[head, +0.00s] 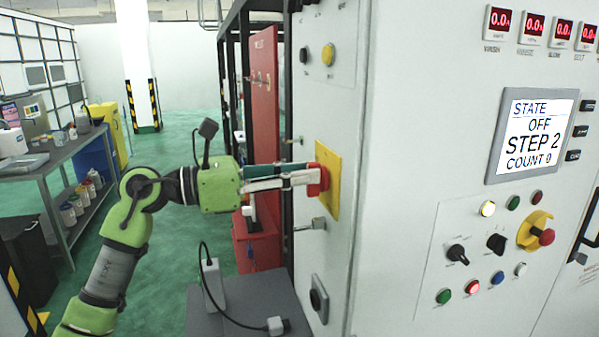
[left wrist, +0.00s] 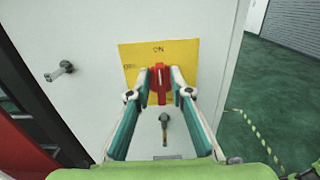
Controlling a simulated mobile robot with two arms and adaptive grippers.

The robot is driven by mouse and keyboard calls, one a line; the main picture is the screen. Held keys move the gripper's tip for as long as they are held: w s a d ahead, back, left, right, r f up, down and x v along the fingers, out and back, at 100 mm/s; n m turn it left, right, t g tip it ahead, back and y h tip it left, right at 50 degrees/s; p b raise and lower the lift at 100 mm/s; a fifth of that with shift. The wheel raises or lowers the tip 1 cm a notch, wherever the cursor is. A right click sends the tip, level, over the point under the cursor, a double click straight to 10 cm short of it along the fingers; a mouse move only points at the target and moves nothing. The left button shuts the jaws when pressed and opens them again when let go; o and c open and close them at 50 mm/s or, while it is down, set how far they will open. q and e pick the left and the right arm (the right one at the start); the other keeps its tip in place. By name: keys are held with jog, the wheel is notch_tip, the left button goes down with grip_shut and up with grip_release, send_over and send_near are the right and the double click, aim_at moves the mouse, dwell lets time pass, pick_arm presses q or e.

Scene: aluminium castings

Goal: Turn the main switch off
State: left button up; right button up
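The main switch is a red handle (head: 319,181) on a yellow plate (head: 333,160) on the side of the white cabinet. In the left wrist view the handle (left wrist: 158,84) stands upright in the picture, in line with the "ON" mark at the top of the plate (left wrist: 188,52). An "OFF" mark is at the plate's left. My left gripper (head: 312,178) reaches the switch from the left. Its fingertips (left wrist: 159,80) lie on both sides of the handle and look closed on it. My right gripper is not in view.
The cabinet's front has a display (head: 532,136) reading "STATE OFF STEP 2 COUNT 0", with lamps, knobs and a red emergency button (head: 546,237). A metal latch (head: 312,224) sticks out below the switch. A red panel (head: 264,110) stands behind my arm. A workbench (head: 50,160) is at left.

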pick_arm(q)
grip_shut()
jog(key=shift+n, duration=0.3)
jog(key=shift+w+a+f+n+p, duration=0.1)
jog(key=shift+w+n+p, duration=0.15)
jog(key=shift+n+p, duration=1.25)
jog(key=shift+w+a+f+n+p, duration=0.15)
jog(key=shift+n+p, duration=0.5)
jog(key=shift+n, duration=1.65)
jog(key=shift+w+f+n+p, duration=0.1)
jog(key=shift+w+n+p, duration=0.2)
jog(key=shift+n+p, duration=1.2)
jog(key=shift+n+b, duration=0.4)
jog(key=shift+n, duration=0.1)
